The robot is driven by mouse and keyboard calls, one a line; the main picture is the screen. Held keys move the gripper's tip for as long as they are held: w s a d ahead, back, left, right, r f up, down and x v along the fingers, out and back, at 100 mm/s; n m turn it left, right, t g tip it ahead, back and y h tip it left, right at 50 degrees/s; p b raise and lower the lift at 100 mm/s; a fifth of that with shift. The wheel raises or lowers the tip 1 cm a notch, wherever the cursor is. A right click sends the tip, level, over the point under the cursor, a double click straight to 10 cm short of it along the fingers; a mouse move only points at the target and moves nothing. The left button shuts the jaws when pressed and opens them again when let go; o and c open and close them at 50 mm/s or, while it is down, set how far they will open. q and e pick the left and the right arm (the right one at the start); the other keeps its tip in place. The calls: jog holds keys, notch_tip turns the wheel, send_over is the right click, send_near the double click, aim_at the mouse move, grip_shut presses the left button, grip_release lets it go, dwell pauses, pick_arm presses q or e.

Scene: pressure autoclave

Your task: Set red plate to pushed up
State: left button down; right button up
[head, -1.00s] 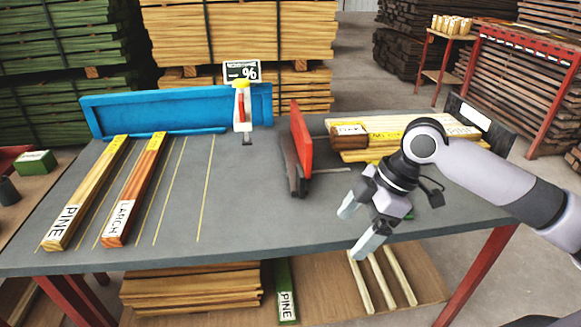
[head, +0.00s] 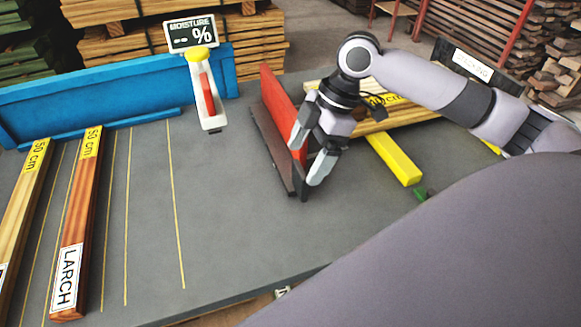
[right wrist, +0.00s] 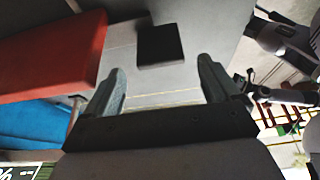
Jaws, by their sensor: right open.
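The red plate (head: 284,100) stands upright on its long edge along a dark base rail (head: 272,148) on the grey table. My right gripper (head: 307,160) is open beside the plate's right side, near its front end. One finger overlaps the plate in the head view, and I cannot tell whether they touch. In the right wrist view the red plate (right wrist: 55,55) lies to the left of the open gripper (right wrist: 160,78), with nothing between the fingers. My left gripper is not in view.
A moisture meter (head: 206,95) stands left of the plate by the blue fence (head: 110,90). A larch board (head: 75,230) lies at left. The table's middle front is clear.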

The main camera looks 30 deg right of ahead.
aim_at(299, 175)
jog(key=x, duration=0.5)
jog(key=shift+a+f, duration=0.15)
jog(key=shift+f, duration=0.2)
jog(key=c, duration=1.4)
jog(key=shift+s+d+r, duration=0.1)
jog(key=shift+d, duration=0.15)
jog(key=d+p, duration=0.1)
jog(key=d, duration=0.2)
jog(key=s+d+p, duration=0.1)
jog(key=d+p, duration=0.1)
jog(key=d, duration=0.1)
jog(key=s+d+p, duration=0.1)
jog(key=d+p, duration=0.1)
jog(key=d, duration=0.1)
jog(key=shift+s+d, duration=0.15)
jog(key=shift+d, duration=0.2)
jog(key=o, duration=1.4)
